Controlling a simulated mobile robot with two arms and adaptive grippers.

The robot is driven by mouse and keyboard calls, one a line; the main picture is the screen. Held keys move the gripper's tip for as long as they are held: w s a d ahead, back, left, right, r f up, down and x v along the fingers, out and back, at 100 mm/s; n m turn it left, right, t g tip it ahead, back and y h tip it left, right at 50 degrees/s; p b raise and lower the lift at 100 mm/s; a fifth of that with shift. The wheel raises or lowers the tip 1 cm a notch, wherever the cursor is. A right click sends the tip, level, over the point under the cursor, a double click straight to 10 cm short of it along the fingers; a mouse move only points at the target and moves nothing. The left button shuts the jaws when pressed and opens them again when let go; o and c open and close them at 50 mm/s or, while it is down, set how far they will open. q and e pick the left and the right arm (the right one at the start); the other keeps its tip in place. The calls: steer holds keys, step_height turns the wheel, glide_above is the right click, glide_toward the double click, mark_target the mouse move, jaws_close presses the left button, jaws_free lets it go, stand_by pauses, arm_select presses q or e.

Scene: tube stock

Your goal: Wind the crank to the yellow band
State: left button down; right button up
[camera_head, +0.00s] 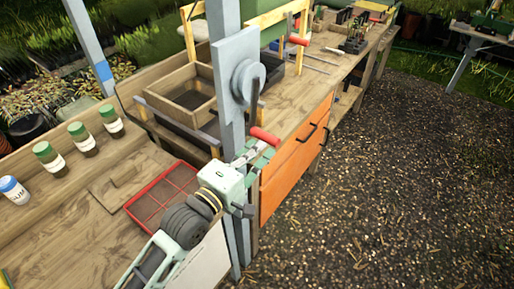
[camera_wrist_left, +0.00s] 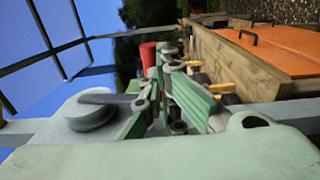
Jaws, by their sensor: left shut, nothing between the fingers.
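The crank has a round grey hub (camera_head: 248,80) on a grey plate fixed to an upright post. Its dark arm (camera_head: 254,105) hangs down from the hub to a red handle (camera_head: 264,136). In the left wrist view the hub (camera_wrist_left: 90,112) is at the left and the red handle (camera_wrist_left: 148,55) shows beyond the fingers. My left gripper (camera_head: 256,156) is shut and empty, just below the red handle; I cannot tell whether it touches it. I cannot make out a yellow band on the crank's plate. My right gripper is not in view.
The grey post (camera_head: 229,130) rises close beside my left arm. A red-rimmed tray (camera_head: 142,218) and green-capped jars (camera_head: 48,157) are on the wooden bench at left. Orange drawers (camera_head: 290,165) with black handles are behind the gripper. The gravel floor (camera_head: 400,180) at right is open.

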arm_select(q)
steer(key=w+d+b, duration=0.1)
steer(key=b, duration=0.1)
steer(key=shift+w+f+t+h+b, duration=0.1)
steer(key=shift+w+t+h+b, duration=0.1)
steer(key=shift+t+h+b, duration=0.15)
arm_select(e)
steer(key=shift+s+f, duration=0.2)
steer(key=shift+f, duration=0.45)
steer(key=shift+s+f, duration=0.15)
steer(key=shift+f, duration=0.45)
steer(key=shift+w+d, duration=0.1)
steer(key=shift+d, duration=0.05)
